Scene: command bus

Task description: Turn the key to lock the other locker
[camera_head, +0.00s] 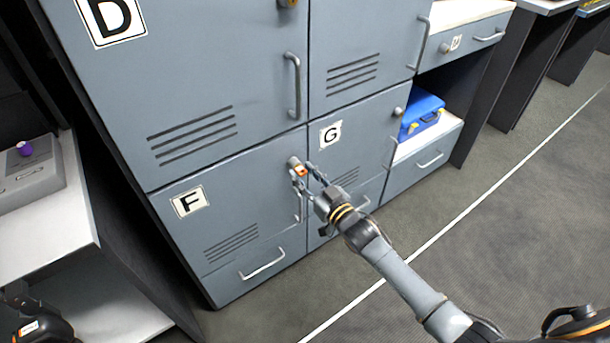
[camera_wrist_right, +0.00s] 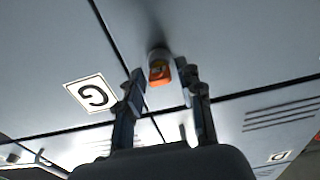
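The grey-blue locker F (camera_head: 229,219) is closed, with a round lock (camera_head: 293,161) at its upper right corner. A key with an orange face (camera_head: 300,171) is at this lock; it also shows in the right wrist view (camera_wrist_right: 159,72). My right gripper (camera_head: 306,172) is at the key. In the right wrist view its two fingers (camera_wrist_right: 163,77) stand on either side of the key with narrow gaps, so it looks open. The key's shaft is hidden. Locker G (camera_head: 362,135), right of F, is closed and has a lock (camera_head: 397,111).
Locker D (camera_head: 190,80) is above, with a vertical handle (camera_head: 293,85). Locker F has a handle (camera_head: 298,207) just below my right gripper. A blue case (camera_head: 421,112) sits in an open shelf to the right. A white counter (camera_head: 45,225) is at left. The floor (camera_head: 500,230) at right is clear.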

